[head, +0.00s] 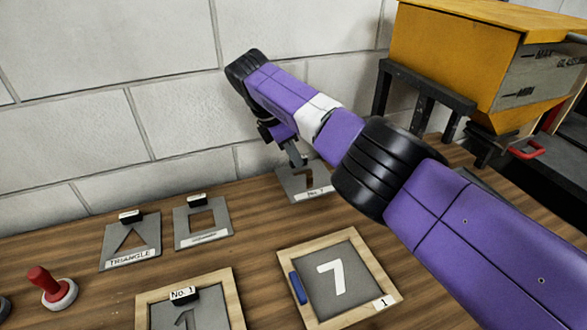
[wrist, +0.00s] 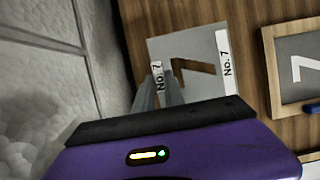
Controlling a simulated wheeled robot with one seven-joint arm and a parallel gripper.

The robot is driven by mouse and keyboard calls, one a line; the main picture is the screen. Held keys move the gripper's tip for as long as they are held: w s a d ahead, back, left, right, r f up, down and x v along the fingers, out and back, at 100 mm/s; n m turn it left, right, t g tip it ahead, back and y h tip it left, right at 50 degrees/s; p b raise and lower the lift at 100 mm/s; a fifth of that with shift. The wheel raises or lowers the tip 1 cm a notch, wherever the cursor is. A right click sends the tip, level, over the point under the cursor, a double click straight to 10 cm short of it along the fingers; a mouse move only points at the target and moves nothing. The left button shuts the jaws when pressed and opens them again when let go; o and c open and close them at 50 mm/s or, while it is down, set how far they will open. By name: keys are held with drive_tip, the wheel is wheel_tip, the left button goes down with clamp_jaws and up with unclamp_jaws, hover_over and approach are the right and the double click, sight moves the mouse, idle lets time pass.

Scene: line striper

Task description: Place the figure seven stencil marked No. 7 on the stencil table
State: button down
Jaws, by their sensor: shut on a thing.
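The grey figure seven stencil (head: 318,194) is at the back of the wooden table by the wall, with a cut-out 7 and a white No. 7 label. It also shows in the wrist view (wrist: 208,48), with a second No. 7 label on its grip tab (wrist: 157,76). My gripper (head: 298,160) reaches down over its back edge. In the wrist view the fingers (wrist: 162,92) are shut on the tab. I cannot tell whether the plate touches the wood. My forearm partly hides it in the head view.
A wood-framed grey panel (head: 347,245) with a white 7 lies in front. Another frame (head: 230,290) holds a No. 1 stencil. The triangle stencil (head: 118,255) and square stencil (head: 186,238) lie left, near a red-knobbed lever (head: 43,283). A yellow hopper (head: 450,55) stands right.

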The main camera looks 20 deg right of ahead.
sight(294, 167)
drive_tip(key=shift+f, duration=2.25)
drive_tip(key=shift+f, duration=0.1)
drive_tip(key=c, duration=1.4)
unclamp_jaws()
drive_tip(key=v, duration=1.2)
drive_tip(key=shift+b, duration=0.3)
